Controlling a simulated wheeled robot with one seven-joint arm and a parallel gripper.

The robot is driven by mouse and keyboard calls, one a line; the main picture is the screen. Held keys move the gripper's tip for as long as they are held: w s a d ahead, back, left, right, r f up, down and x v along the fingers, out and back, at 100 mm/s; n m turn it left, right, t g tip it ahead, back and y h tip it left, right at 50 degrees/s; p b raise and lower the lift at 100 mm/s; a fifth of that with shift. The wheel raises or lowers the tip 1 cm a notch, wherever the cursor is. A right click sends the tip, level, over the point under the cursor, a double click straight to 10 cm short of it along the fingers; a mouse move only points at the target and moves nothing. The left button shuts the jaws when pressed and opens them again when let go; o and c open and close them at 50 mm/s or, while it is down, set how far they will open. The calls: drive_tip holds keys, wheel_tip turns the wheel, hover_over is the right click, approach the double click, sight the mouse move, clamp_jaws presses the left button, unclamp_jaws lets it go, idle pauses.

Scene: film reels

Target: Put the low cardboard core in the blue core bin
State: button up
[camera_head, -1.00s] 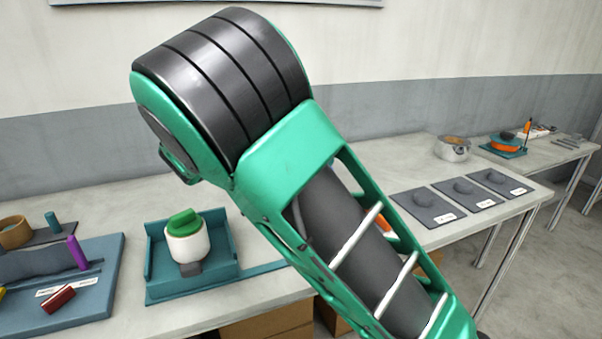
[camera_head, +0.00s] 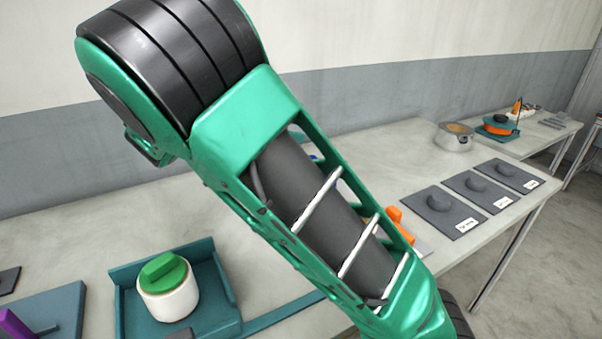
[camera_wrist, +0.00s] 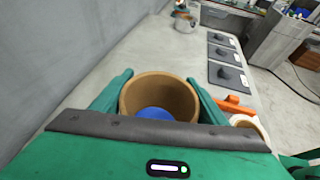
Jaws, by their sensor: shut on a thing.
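A brown cardboard core (camera_wrist: 160,84) is an open ring in the wrist view. My gripper (camera_wrist: 160,98) has one finger on each side of it and is shut on it. Something blue (camera_wrist: 155,113) shows through the core's opening; I cannot tell whether it is the blue core bin or how far below it is. In the head view my arm hides the gripper and the core. A small blue patch (camera_head: 317,158) shows behind my arm there.
An orange object (camera_wrist: 232,103) and a pale ring (camera_wrist: 248,124) lie to the right of the core. Labelled grey mats (camera_head: 432,205) line the bench's right edge, with a metal pot (camera_head: 455,136) behind. A teal tray (camera_head: 222,285) holds a white, green-topped cylinder (camera_head: 168,287).

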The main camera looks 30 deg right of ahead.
drive_tip(key=shift+w+d+f, duration=0.2)
drive_tip(key=shift+d+f, duration=5.15)
drive_tip(key=shift+d, duration=0.15)
drive_tip(key=shift+f, duration=0.55)
drive_tip(key=o, duration=1)
drive_tip(key=shift+a, duration=0.15)
drive_tip(key=shift+o, duration=0.2)
